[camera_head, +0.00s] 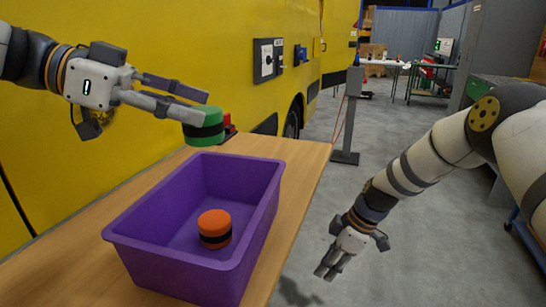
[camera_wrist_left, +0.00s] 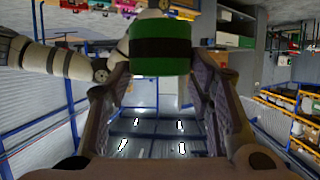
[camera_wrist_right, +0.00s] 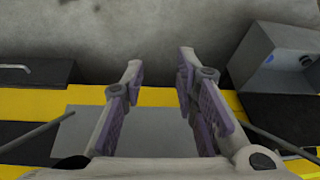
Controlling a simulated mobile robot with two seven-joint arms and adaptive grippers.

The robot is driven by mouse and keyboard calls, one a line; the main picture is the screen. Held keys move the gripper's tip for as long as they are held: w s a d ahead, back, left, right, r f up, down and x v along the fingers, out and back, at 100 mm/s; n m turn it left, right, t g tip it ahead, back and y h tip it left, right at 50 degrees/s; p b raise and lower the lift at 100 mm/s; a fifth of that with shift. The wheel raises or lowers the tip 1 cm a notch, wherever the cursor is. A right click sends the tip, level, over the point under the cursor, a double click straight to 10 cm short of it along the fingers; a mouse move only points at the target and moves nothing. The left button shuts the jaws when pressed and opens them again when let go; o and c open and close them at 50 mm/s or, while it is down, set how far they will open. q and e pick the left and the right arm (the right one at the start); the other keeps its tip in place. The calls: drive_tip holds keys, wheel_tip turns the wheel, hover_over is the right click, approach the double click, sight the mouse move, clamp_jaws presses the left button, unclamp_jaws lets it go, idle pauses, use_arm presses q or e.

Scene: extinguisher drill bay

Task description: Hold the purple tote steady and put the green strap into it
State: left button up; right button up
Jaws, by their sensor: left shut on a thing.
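The purple tote (camera_head: 192,280) stands on the wooden table, open side up. The green strap (camera_head: 205,138), a green roll with a black band, is in my left gripper (camera_head: 198,108), whose fingers are shut on it. In the head view it appears above the tote's far rim, clear of the tote. The strap also shows between the fingertips in the left wrist view (camera_wrist_left: 160,60). My right gripper (camera_head: 328,270) hangs low to the right of the table, apart from the tote. In the right wrist view its fingers (camera_wrist_right: 160,70) are apart with nothing between them.
An orange roll with a black band (camera_head: 215,225) lies inside the tote on its floor. A small red object (camera_head: 229,124) sits on the table behind the strap. The wooden table (camera_head: 60,275) has bare room left of the tote. A grey post (camera_head: 350,115) stands beyond the table.

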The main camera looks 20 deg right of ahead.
drive_tip(key=w+d+r+n+t+y, duration=0.1)
drive_tip(key=w+d+r+n, duration=0.15)
drive_tip(key=r, duration=0.35)
drive_tip(key=w+d+r+n+t, duration=0.1)
drive_tip(key=w+r, duration=0.3)
drive_tip(key=r, duration=0.2)
wheel_tip(320, 180, up, 18)
drive_tip(key=n+g+h, duration=0.2)
drive_tip(key=n+g, duration=0.2)
drive_tip(key=n, duration=0.9)
hover_over(270, 228)
drive_tip(key=d, duration=0.1)
drive_tip(key=shift+w, duration=0.25)
drive_tip(key=shift+s+a+f+n+h, duration=0.1)
drive_tip(key=shift+s+n+h, duration=0.05)
drive_tip(key=shift+n+h, duration=0.3)
drive_tip(key=shift+s+a+f+n+h, duration=0.1)
drive_tip(key=shift+n+h, duration=0.2)
drive_tip(key=shift+h, duration=0.25)
drive_tip(key=f, duration=1.2)
drive_tip(key=shift+w+a, duration=0.2)
drive_tip(key=shift+a, duration=0.05)
drive_tip(key=shift+r, duration=0.1)
clamp_jaws()
